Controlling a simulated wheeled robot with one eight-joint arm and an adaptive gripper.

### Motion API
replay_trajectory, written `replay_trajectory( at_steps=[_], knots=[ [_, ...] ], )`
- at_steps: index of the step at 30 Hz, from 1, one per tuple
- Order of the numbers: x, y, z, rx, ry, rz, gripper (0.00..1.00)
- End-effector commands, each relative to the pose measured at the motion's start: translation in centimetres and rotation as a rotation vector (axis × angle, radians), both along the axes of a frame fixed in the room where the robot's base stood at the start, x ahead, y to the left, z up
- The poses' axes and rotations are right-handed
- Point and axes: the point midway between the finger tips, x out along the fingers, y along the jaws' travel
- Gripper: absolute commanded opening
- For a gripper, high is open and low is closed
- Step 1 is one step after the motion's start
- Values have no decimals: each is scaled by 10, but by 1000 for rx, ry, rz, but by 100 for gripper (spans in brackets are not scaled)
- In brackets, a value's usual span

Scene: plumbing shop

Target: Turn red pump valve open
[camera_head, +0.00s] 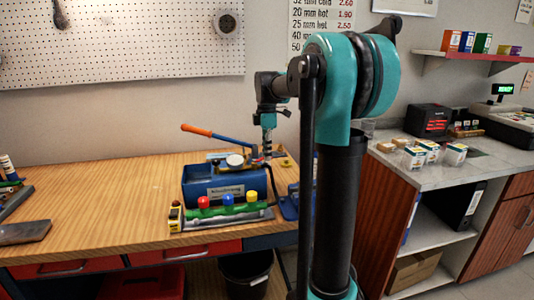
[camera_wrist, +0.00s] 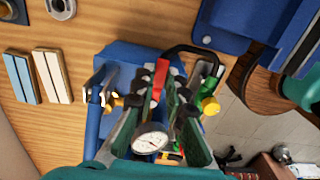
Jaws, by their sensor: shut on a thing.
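The red valve handle (camera_wrist: 160,73) is a narrow upright bar in the wrist view. My gripper (camera_wrist: 162,92) has a finger on each side of it and is shut on it; the fingers hide its lower part. The pump is a blue box (camera_head: 197,186) on the workbench in the head view, with a round white gauge (camera_head: 235,160) and an orange-ended lever (camera_head: 197,131). The gauge also shows in the wrist view (camera_wrist: 150,138). In the head view my gripper (camera_head: 267,150) points down at the pump's right end, and the red handle cannot be made out there.
A green part with red, blue and yellow knobs (camera_head: 229,201) lies before the pump. A blue vise (camera_wrist: 255,25) is close by in the wrist view. The wooden bench (camera_head: 115,207) is mostly clear left of the pump. A counter (camera_head: 428,170) holding small boxes stands right.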

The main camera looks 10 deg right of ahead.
Motion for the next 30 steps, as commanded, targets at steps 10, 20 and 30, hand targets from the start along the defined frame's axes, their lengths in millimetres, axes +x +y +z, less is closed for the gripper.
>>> replay_trajectory(
  at_steps=[10, 20, 30],
  knots=[
    [1, 0, 0, 0, -2, 0, 33],
    [0, 0, 3, 0, -1, -1, 33],
    [0, 0, 59, 0, -1, -1, 33]
  ],
)
